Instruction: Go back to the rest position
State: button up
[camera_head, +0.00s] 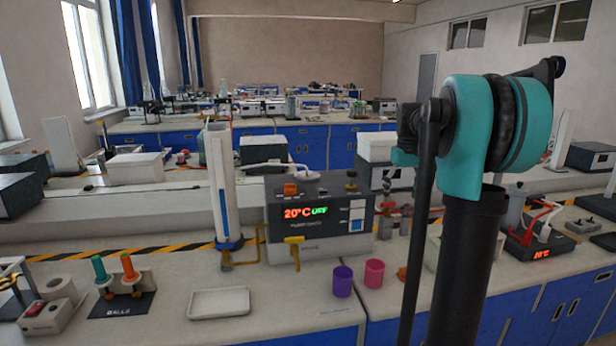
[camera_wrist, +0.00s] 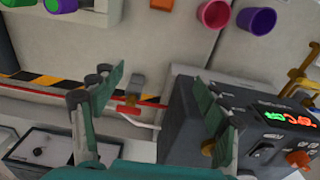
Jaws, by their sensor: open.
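My gripper (camera_wrist: 160,80) shows in the wrist view with its two teal fingers spread wide apart. Nothing is held between them. Below the fingers lie the bench top, a yellow-and-black striped strip and part of a dark device. In the head view my arm stands upright at the right of centre, with a teal joint at the top. I cannot make out the gripper clearly there.
A dark device with a "20°C OFF" display (camera_head: 320,222) stands mid-bench, near the right finger in the wrist view. A purple cup (camera_head: 342,281), a pink cup (camera_head: 374,273) and a white tray (camera_head: 219,302) stand in front. A tall white column (camera_head: 222,185) rises behind.

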jog(key=s+a+f+t, duration=0.1)
jog(key=s+a+f, duration=0.2)
jog(key=s+f, duration=0.5)
jog(key=s+a+f+m+t, duration=0.1)
jog(key=s+a+f, duration=0.3)
jog(key=s+f, duration=0.4)
jog(key=s+a+f+m+t, duration=0.1)
jog(key=s+a+f, duration=0.2)
jog(key=s+f, duration=0.5)
jog(key=s, duration=0.4)
jog(key=shift+s+a+t, duration=0.2)
jog(key=shift+s+t, duration=0.1)
jog(key=shift+t, duration=0.1)
